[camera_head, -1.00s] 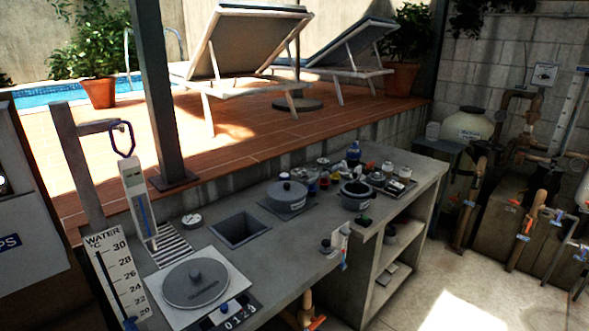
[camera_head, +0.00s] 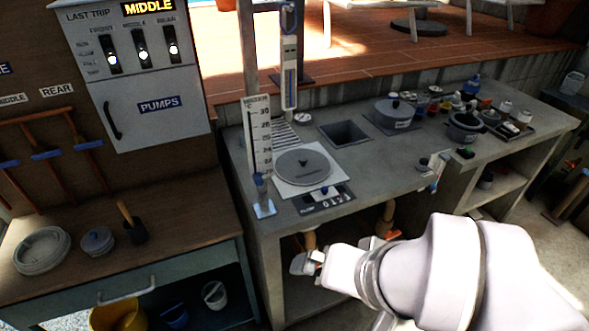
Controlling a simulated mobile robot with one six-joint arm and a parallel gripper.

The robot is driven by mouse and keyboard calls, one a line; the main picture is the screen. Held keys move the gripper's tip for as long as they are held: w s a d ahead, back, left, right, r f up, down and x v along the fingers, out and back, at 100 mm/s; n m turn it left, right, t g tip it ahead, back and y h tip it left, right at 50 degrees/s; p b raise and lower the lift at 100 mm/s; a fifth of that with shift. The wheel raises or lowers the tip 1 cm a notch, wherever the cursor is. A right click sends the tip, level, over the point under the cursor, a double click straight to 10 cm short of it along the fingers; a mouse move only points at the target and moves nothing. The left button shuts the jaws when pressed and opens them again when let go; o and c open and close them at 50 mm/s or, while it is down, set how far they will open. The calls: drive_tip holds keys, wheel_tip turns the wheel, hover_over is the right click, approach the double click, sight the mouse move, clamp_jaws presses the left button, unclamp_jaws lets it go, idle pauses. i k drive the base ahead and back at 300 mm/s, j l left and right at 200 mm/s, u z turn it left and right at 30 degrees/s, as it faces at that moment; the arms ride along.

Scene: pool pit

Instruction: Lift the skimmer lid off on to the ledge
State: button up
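A round grey lid with a central knob (camera_head: 304,172) lies flat on a pale square plate on the grey ledge-like counter (camera_head: 385,165). Its lettering is too small to read, but it looks like the skimmer lid. My gripper (camera_head: 303,263) is low in front of the counter, below and apart from the lid. Its fingers are small and partly hidden, so its opening cannot be made out.
A thermometer board (camera_head: 258,135) stands left of the lid, and a slider block with digits (camera_head: 322,197) lies in front. A grey pot (camera_head: 464,127) and several bottles crowd the back right. The pumps cabinet (camera_head: 150,112) and wooden bench (camera_head: 180,245) are at left. Bare counter lies right of the lid.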

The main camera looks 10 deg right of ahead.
sight(299, 167)
drive_tip(key=i+u, duration=0.2)
drive_tip(key=i, duration=0.4)
drive_tip(key=i+l+u, duration=0.25)
drive_tip(key=i, duration=0.35)
drive_tip(key=j, duration=0.1)
